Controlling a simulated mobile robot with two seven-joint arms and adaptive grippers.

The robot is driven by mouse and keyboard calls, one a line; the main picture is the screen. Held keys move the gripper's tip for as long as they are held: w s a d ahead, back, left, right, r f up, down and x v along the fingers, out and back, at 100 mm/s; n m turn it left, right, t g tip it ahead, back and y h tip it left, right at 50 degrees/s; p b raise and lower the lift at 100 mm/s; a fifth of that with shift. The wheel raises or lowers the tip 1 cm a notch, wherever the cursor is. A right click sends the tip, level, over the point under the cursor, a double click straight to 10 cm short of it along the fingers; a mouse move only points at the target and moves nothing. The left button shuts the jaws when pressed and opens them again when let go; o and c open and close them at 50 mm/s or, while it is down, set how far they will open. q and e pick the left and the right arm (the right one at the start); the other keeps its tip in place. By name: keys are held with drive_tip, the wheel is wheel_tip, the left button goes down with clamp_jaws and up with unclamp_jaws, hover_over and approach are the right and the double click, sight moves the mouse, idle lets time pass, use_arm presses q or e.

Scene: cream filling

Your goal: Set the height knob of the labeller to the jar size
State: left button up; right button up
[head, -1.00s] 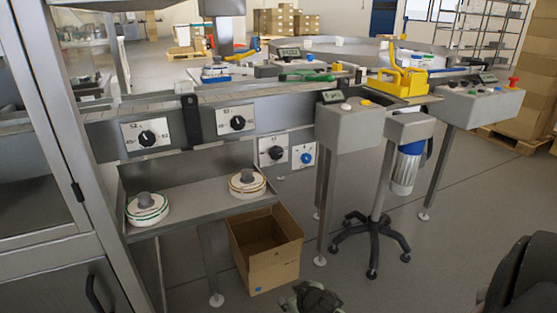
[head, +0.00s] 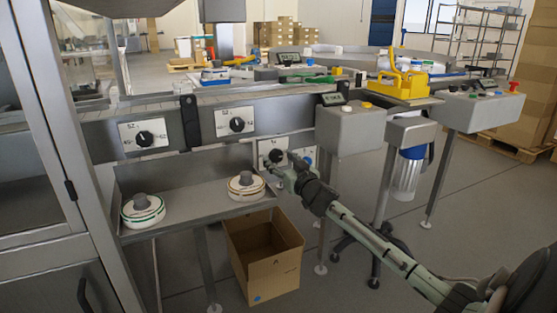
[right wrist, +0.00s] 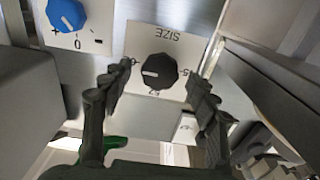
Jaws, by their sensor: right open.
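A black knob (head: 276,156) sits on a white plate low on the machine front, partly behind my right gripper (head: 283,172) in the head view. In the right wrist view the knob (right wrist: 159,72) is on a plate (right wrist: 185,45) marked SIZE, seen upside down, with 52 and 45 readable. The knob's white mark points left in that view, toward a label partly hidden by a finger. My right gripper (right wrist: 158,80) is open, its fingers spread either side of the knob with gaps. My left gripper is not in view. I cannot make out the jar size.
A blue knob (right wrist: 66,14) with plus and 0 marks is beside it. Two more black dials (head: 145,138) and (head: 237,124) are higher up. A shelf (head: 195,200) with two label rolls (head: 143,211) and an open cardboard box (head: 264,265) are below.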

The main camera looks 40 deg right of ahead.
drive_tip(key=shift+w+d, duration=0.15)
drive_tip(key=shift+w, duration=0.5)
drive_tip(key=c, duration=1.1)
